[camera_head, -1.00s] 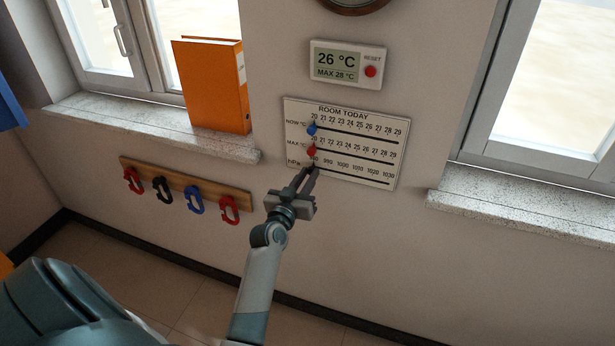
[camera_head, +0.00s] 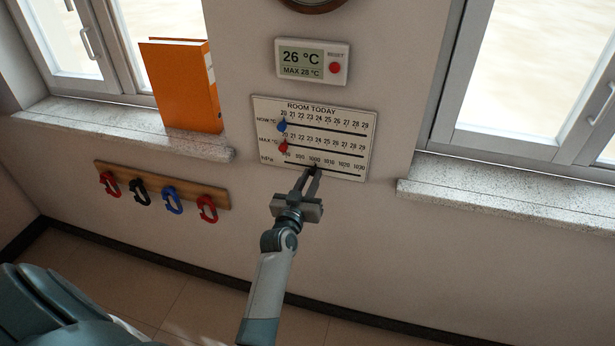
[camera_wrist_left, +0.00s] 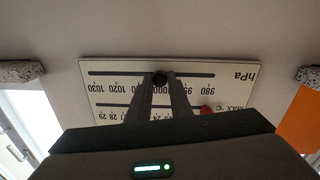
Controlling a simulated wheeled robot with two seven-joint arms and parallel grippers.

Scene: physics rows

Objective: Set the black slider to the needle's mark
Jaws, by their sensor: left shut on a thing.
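The white ROOM TODAY board (camera_head: 262,146) hangs on the wall with three scales. The black slider (camera_wrist_left: 160,77) is on the lowest scale, hPa, near the 1000 mark. My left gripper (camera_head: 311,174) is shut on it, with fingers reaching up from below. In the left wrist view the board appears upside down, and the fingers (camera_wrist_left: 160,88) hide some numbers near the slider. A round dial (camera_head: 314,3) is cut off at the top of the head view; no needle shows. My right gripper is not in view.
A blue slider (camera_head: 282,126) and a red slider (camera_head: 284,147) sit at the left ends of the upper scales. A digital thermometer (camera_head: 312,62) hangs above. An orange binder (camera_head: 180,85) stands on the left sill; a hook rail (camera_head: 160,185) is below.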

